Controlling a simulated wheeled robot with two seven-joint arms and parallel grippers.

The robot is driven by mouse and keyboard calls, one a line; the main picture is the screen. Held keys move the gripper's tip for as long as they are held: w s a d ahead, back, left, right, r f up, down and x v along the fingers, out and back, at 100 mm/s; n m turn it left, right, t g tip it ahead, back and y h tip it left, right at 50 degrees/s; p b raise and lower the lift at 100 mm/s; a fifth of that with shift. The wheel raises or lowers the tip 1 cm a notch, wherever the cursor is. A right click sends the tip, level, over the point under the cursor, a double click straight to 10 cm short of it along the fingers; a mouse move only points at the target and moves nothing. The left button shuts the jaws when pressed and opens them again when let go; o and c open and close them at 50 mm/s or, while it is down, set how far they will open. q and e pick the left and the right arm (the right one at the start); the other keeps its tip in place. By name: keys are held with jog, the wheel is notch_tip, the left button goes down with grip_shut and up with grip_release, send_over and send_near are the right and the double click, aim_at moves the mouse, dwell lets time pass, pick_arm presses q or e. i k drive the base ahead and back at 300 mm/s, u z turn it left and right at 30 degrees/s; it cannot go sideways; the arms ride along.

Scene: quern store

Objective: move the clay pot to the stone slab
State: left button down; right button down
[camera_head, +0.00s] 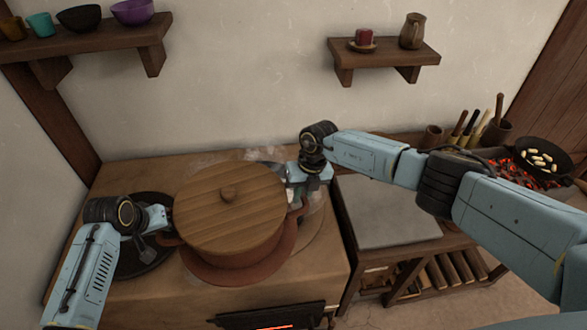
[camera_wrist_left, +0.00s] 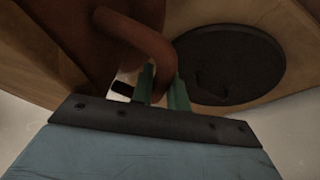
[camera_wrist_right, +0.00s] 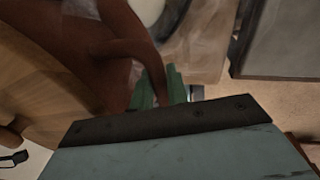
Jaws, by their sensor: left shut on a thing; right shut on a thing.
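The reddish-brown clay pot (camera_head: 240,259) is over the stove top, covered by a round wooden lid (camera_head: 232,212) with a knob. My left gripper (camera_head: 160,238) is shut on the pot's left handle, seen close in the left wrist view (camera_wrist_left: 150,42). My right gripper (camera_head: 298,196) is shut on the right handle, which shows in the right wrist view (camera_wrist_right: 138,46). I cannot tell whether the pot rests on the stove or is slightly raised. The grey stone slab (camera_head: 385,213) lies bare to the right of the stove; its edge shows in the right wrist view (camera_wrist_right: 280,40).
A dark round plate (camera_head: 150,262) is on the stove's left, and faint steam rises behind the pot. Glowing coals (camera_head: 508,168) and a black pan (camera_head: 543,160) are far right. Utensils stand behind. Wall shelves (camera_head: 385,54) hold cups and bowls. The slab's top is clear.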

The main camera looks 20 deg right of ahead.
aim_at(382, 204)
jog(key=u, duration=1.7)
jog(key=k, duration=1.5)
jog(key=z, duration=2)
jog(key=i, duration=0.6)
